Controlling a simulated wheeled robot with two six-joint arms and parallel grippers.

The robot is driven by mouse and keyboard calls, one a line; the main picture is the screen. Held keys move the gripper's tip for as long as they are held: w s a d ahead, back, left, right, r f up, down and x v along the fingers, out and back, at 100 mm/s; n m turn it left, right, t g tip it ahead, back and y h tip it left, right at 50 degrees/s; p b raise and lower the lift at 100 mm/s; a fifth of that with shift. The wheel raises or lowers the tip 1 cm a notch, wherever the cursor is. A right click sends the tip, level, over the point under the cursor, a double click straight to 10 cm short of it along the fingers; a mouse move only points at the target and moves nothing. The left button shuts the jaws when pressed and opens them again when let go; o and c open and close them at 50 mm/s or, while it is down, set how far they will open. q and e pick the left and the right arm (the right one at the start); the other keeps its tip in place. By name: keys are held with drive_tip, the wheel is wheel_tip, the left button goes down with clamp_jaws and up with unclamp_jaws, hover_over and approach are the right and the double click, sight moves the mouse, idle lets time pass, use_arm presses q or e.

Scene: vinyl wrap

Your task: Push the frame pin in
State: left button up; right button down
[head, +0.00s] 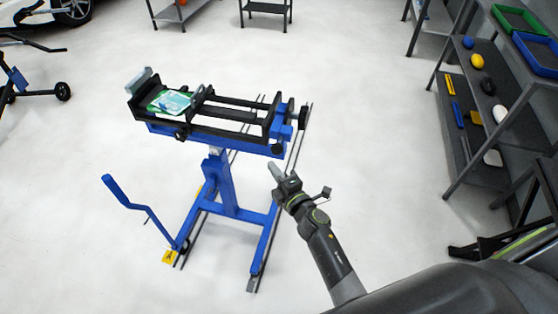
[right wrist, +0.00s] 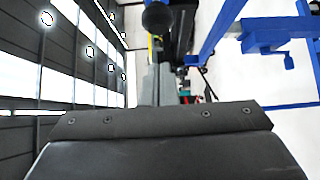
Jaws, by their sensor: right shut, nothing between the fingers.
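A blue stand (head: 222,185) carries a black frame (head: 235,112) on top. Black knobs show on the frame's right end (head: 303,117) and at its lower right corner (head: 278,149); I cannot tell which is the frame pin. My right gripper (head: 275,170) is shut and empty, just below and apart from the lower corner knob in the head view. In the right wrist view the grey fingers (right wrist: 157,85) are together, and a dark round knob (right wrist: 158,18) shows beyond them. My left gripper is not in view.
A green and white packet (head: 170,101) lies on the frame's left part. Grey shelves (head: 465,175) with trays and tools stand at the right. The white floor around the stand is mostly clear.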

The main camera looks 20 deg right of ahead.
sight(281, 152)
drive_tip(key=w+d, duration=0.2)
drive_tip(key=w, duration=0.1)
drive_tip(key=shift+d, duration=0.15)
drive_tip(key=shift+w+d+b, duration=0.2)
drive_tip(key=shift+w+d, duration=0.25)
drive_tip(key=shift+w, duration=0.2)
drive_tip(key=shift+w+d+b, duration=0.2)
drive_tip(key=shift+w+d, duration=0.25)
drive_tip(key=shift+w, duration=0.2)
drive_tip(key=shift+s+a+r, duration=0.1)
drive_tip(key=shift+r, duration=0.1)
